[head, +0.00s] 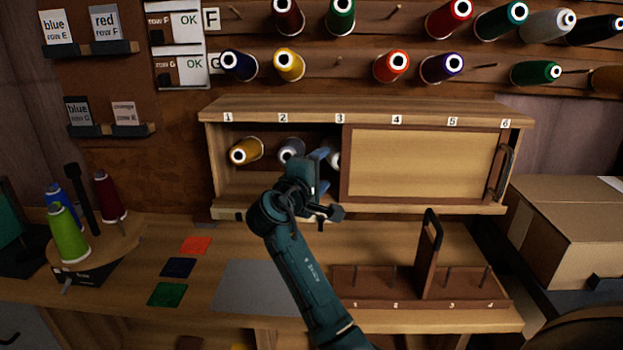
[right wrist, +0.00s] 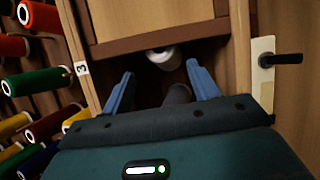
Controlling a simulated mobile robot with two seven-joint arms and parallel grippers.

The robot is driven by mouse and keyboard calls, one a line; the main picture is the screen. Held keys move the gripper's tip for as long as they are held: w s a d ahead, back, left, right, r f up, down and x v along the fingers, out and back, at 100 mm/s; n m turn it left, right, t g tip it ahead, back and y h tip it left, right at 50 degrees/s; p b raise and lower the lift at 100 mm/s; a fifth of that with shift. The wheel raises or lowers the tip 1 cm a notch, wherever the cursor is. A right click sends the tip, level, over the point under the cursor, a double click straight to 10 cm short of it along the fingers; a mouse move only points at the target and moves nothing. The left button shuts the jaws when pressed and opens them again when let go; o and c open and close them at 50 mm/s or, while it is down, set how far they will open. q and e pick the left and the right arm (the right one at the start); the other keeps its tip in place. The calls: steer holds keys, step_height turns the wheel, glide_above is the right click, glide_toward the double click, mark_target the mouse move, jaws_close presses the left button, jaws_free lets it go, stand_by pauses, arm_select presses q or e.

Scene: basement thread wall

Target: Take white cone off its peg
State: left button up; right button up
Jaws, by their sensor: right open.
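The white cone (head: 334,160) sits in the shelf cabinet below label 3, mostly hidden behind my right gripper and close to the edge of the sliding door. In the right wrist view, the white cone (right wrist: 164,57) shows its round end beyond the fingertips, partly covered by the door's frame. My right gripper (head: 322,157) is open at the cabinet opening. In the right wrist view its two blue fingers (right wrist: 162,80) are spread, with the cone ahead of the gap. A dark rounded thing (right wrist: 178,94) shows between the fingers; I cannot tell what it is. The peg is hidden. My left gripper is not in view.
The sliding door (head: 420,164) covers the cabinet's right part. A gold cone (head: 246,150) and a grey cone (head: 291,150) lie to the left. A handled peg caddy (head: 428,287) stands on the bench at right. A grey mat (head: 258,287) lies bare.

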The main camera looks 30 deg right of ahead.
mark_target(332, 162)
steer(key=x, duration=0.7)
steer(key=shift+w+d, duration=0.15)
